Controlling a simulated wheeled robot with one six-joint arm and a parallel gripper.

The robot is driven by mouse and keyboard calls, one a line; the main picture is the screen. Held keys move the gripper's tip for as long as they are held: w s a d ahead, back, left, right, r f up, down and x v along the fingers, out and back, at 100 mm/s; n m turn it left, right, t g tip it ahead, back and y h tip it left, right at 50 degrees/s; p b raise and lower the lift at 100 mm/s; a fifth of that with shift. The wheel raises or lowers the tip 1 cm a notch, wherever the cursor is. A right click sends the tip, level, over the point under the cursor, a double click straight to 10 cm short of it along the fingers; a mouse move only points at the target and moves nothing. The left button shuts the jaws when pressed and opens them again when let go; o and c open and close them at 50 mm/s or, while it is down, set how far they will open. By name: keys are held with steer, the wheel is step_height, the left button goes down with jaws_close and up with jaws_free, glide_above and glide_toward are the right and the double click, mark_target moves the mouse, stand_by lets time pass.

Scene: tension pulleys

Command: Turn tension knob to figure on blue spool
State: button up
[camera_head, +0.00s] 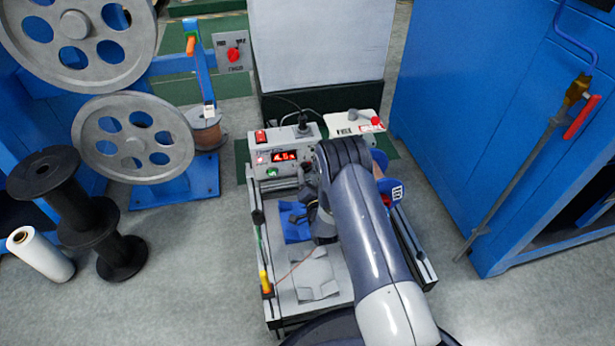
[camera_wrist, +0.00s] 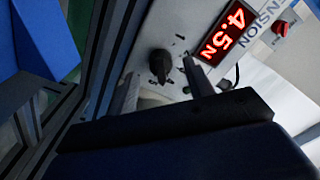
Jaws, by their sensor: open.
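The black tension knob (camera_wrist: 160,66) is on the pale panel in the wrist view, beside a red display (camera_wrist: 228,33) reading 4.5 N. The display also shows in the head view (camera_head: 285,156). My gripper (camera_wrist: 162,82) is open, with one finger on each side of the knob's lower part in the picture; I cannot tell whether they touch it. In the head view my arm hides the knob and most of the gripper. A blue spool (camera_head: 391,185) with a white label shows partly right of my arm; its figure is too small to read.
The control box (camera_head: 268,140) has a red switch and a green button. A blue piece (camera_head: 294,224) lies on the bench left of my arm. Large grey pulleys (camera_head: 137,164) are at left.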

mark_target(307, 168)
steer(key=shift+w+a, duration=0.25)
steer(key=shift+w, duration=0.95)
steer(key=shift+c, duration=0.5)
steer(key=c, duration=0.9)
steer(key=shift+n, duration=1.5)
steer(key=o, duration=1)
